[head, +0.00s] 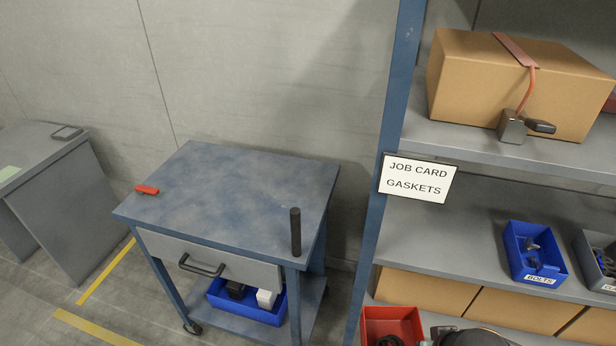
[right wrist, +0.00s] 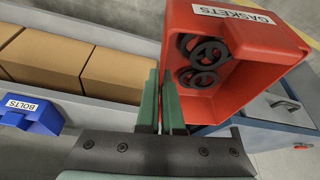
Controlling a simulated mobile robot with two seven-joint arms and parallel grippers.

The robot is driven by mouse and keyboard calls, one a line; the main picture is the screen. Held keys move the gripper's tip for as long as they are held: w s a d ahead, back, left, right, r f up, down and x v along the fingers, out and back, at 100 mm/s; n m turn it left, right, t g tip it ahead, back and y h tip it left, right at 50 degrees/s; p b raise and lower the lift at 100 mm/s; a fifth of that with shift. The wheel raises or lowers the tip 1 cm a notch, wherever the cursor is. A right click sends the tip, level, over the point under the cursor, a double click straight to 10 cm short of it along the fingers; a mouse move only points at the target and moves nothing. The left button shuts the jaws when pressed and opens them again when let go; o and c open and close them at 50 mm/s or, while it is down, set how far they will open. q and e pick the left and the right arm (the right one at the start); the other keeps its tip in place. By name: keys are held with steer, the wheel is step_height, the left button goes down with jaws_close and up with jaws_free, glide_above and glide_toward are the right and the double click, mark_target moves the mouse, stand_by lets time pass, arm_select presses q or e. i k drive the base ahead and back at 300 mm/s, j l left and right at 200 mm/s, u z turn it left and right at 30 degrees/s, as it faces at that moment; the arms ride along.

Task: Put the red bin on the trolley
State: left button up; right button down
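The red bin (head: 392,318) shows at the bottom edge of the head view, in front of the shelf's post, partly cut off. In the right wrist view the red bin (right wrist: 215,105) is large, carries a GASKETS label and holds dark rings. My right gripper (right wrist: 163,98) has its green fingers close together on the bin's near wall, and the bin appears held in the air. The trolley (head: 240,185) stands left of the shelf, with a blue worn top, a drawer and a lower shelf. Its drawer side (right wrist: 265,108) shows behind the bin in the wrist view. My left gripper is out of view.
On the trolley top are a red tool (head: 147,190) at the left and a dark upright post (head: 295,232) at the front right corner; the middle is clear. The shelf (head: 440,240) holds a blue BOLTS bin (head: 534,252) and cartons. A grey bench (head: 60,200) stands left.

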mark_target(209, 181)
steer(key=j, duration=0.8)
steer(key=i+j, duration=0.15)
steer(key=j, duration=1.45)
steer(key=i, duration=0.05)
